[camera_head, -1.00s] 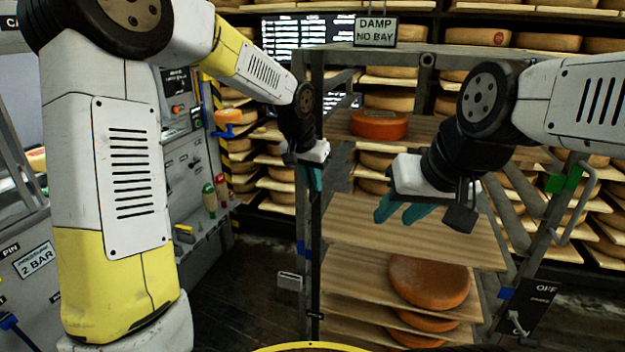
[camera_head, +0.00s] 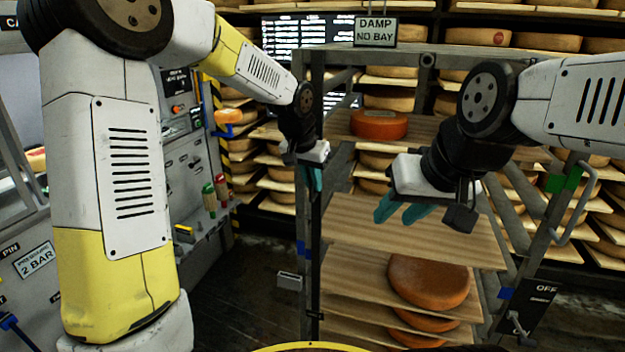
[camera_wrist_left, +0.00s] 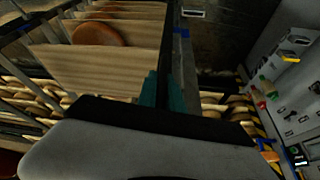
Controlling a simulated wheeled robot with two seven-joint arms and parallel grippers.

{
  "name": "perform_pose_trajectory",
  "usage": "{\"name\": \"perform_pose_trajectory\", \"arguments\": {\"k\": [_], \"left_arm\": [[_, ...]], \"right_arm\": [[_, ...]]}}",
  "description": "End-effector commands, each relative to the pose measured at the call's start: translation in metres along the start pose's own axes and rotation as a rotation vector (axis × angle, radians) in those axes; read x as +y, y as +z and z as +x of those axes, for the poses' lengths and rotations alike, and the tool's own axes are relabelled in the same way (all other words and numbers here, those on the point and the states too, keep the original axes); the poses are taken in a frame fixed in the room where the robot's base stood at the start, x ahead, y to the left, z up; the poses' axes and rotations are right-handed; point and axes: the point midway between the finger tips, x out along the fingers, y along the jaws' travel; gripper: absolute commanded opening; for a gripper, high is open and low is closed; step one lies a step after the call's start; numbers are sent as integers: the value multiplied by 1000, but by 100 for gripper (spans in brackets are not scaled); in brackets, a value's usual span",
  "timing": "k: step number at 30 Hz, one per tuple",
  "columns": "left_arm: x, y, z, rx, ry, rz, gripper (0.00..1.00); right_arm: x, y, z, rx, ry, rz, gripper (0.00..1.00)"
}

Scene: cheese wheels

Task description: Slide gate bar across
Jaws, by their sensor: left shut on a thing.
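My left gripper (camera_head: 317,178) is shut at the left front upright of a wheeled-looking rack. In the left wrist view its teal fingers (camera_wrist_left: 162,92) close around a grey upright bar (camera_wrist_left: 177,50). I cannot tell whether this is the gate bar or the rack's post, as the fingers hide the contact. No bar lies visibly across the rack's front. My right gripper (camera_head: 396,214) is empty, with its teal fingers apart, in front of the upper shelves. A right front upright (camera_head: 537,262) of the rack carries a green piece (camera_head: 564,181) and a bent grey handle (camera_head: 580,213).
Orange cheese wheels (camera_head: 428,281) lie on the rack's lower boards, and another (camera_head: 379,125) sits higher. A middle board (camera_head: 400,232) is bare. A control panel (camera_head: 190,170) stands left. Dark floor (camera_head: 250,270) shows between panel and rack. Cheese shelves fill the back.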

Motion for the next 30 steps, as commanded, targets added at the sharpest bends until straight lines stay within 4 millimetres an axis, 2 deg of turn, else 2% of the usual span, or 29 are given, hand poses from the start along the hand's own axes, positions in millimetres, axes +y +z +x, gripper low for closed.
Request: {"name": "perform_pose_trajectory", "arguments": {"k": [8, 14, 20, 30], "left_arm": [[1, -1, -1, 1, -1, 0, 0], [23, -5, 1, 2, 1, 6, 0], [75, -14, 4, 2, 3, 10, 0], [182, -33, 13, 2, 3, 10, 0]], "right_arm": [[0, 0, 0, 0, 0, 0, 36], [0, 0, 0, 0, 0, 0, 36], [0, 0, 0, 0, 0, 0, 36], [0, 0, 0, 0, 0, 0, 36]]}}
